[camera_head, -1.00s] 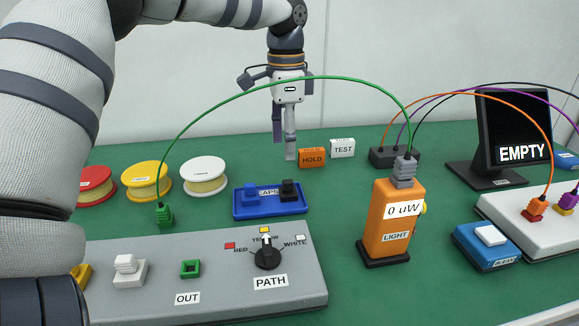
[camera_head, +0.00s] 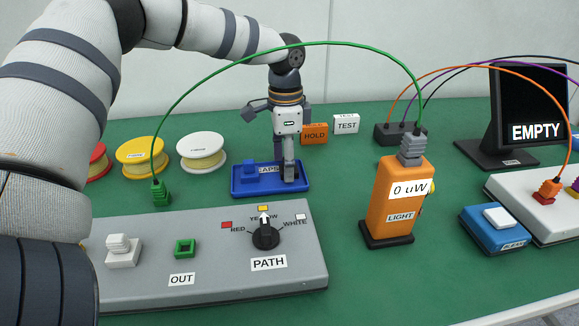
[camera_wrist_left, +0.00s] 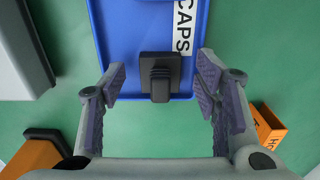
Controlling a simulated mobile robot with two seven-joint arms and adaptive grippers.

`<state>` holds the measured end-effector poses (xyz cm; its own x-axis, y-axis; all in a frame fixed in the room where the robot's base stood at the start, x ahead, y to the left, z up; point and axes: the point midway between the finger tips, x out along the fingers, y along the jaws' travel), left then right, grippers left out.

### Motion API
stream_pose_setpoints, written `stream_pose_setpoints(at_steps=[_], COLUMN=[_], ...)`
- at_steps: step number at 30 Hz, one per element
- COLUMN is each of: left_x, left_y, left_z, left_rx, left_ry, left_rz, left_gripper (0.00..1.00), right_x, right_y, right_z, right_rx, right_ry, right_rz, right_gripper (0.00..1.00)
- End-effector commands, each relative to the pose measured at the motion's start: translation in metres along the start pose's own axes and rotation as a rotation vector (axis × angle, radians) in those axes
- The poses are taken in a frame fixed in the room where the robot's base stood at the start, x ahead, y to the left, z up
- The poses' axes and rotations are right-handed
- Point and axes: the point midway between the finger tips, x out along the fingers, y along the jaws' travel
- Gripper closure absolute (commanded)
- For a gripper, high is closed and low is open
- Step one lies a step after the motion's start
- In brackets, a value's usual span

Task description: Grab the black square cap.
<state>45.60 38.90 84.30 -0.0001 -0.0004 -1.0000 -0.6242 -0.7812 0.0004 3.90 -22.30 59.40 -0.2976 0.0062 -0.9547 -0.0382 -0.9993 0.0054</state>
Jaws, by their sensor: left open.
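The black square cap (camera_wrist_left: 160,76) shows in the left wrist view, sitting upright on the blue CAPS tray (camera_wrist_left: 105,40). It lies between the two spread fingers of my left gripper (camera_wrist_left: 160,92), with clear space on both sides. A blue cap (camera_head: 249,170) sits on the tray's left part. My left gripper is open and empty. My right gripper is not seen.
The grey PATH panel (camera_head: 210,275) lies in front. Three spools stand left. HOLD (camera_head: 314,134) and TEST (camera_head: 346,124) blocks stand behind.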

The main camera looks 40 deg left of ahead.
Motion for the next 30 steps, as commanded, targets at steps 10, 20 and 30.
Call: stream_pose_setpoints(at_steps=[10, 20, 30], left_x=[-0.002, -0.006, -0.089], left_y=[0.0, -0.001, 0.036], left_z=[0.0, 0.0, 0.003], left_rx=[0.0, 0.0, 0.005], left_ry=[0.001, 0.001, 0.015], left_rz=[-0.001, -0.002, -0.016], left_gripper=[0.8, 0.8, 0.8], right_x=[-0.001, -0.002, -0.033], right_y=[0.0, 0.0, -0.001], right_z=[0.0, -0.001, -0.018], right_rx=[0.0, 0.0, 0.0], right_ry=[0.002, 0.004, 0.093], right_rz=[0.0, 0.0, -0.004], right_gripper=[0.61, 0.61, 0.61])
